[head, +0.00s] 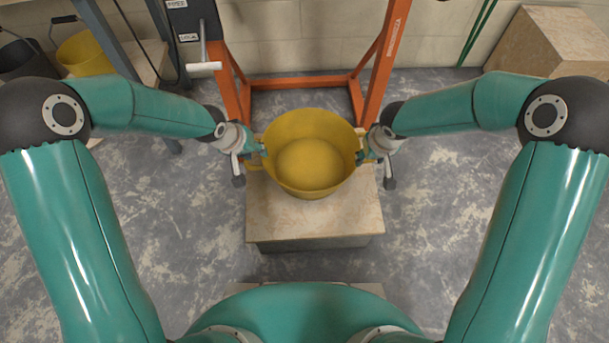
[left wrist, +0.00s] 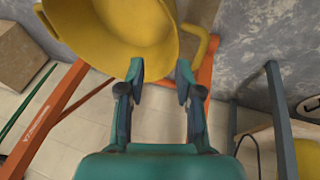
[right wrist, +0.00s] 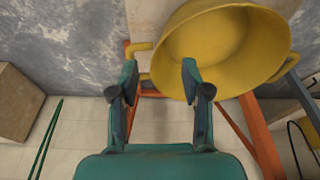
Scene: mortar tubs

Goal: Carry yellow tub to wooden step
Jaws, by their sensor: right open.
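The yellow tub (head: 308,165) stands upright on a pale wood-topped block (head: 312,222) in the middle of the head view. It is round, with a loop handle on each side; one handle (left wrist: 203,45) shows in the left wrist view, the other (right wrist: 142,62) in the right wrist view. My left gripper (left wrist: 161,72) is at the tub's left side, fingers apart, with the handle a little right of them in its wrist view. My right gripper (right wrist: 159,72) is open at the tub's right side, the handle near its left finger. Neither gripper holds the tub.
An orange frame (head: 300,83) stands just behind the block. A wooden box (head: 560,38) is at the back right. Grey floor (head: 460,215) is clear on both sides.

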